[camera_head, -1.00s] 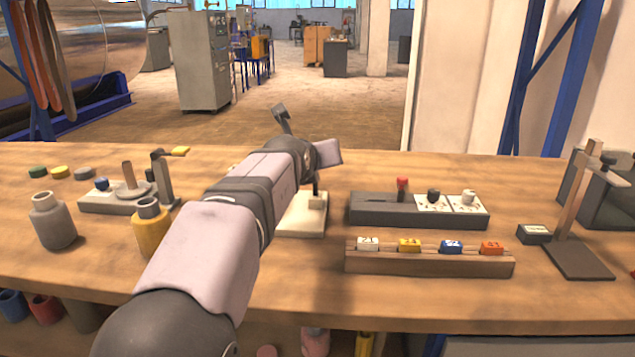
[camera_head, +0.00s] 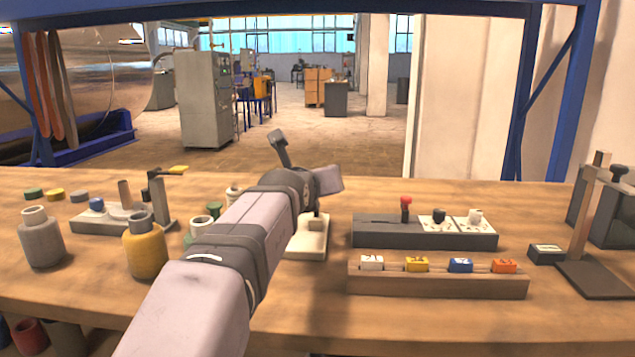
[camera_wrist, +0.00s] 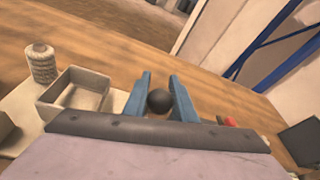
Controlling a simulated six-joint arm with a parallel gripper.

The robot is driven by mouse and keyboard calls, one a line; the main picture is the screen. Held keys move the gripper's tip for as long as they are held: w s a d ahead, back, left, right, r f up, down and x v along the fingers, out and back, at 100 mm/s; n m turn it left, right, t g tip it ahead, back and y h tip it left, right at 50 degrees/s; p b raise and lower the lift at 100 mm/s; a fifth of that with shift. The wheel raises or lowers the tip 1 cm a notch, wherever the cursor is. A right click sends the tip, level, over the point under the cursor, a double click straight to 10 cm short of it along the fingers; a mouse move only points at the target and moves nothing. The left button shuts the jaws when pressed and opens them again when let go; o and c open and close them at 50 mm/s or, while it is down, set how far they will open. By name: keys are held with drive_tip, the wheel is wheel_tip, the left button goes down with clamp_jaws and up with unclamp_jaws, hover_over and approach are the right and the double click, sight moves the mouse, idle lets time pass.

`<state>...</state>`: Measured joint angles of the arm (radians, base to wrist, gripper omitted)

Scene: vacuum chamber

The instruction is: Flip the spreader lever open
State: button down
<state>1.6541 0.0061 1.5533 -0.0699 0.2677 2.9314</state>
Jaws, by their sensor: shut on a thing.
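In the wrist view my gripper (camera_wrist: 160,82) has its two blue fingers on either side of a dark round knob (camera_wrist: 160,101), which appears to be the end of the spreader lever. The fingers are closed on it. In the head view my arm hides the fingers and most of the lever. A pale base (camera_head: 308,242) with a short upright stands just below and right of my wrist and seems to carry the lever. The lever's angle cannot be made out.
A dark block with a red-knobbed lever (camera_head: 406,203) and a wooden rack (camera_head: 437,285) of coloured blocks stand to the right. A yellow bottle (camera_head: 145,250) and a grey bottle (camera_head: 41,240) stand left. A square tray (camera_wrist: 75,95) and a spool (camera_wrist: 40,64) show in the wrist view.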

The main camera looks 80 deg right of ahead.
drive_tip(key=c, duration=1.5)
unclamp_jaws()
drive_tip(key=shift+a, duration=0.1)
drive_tip(key=shift+v, duration=3.65)
drive_tip(key=shift+r, duration=0.1)
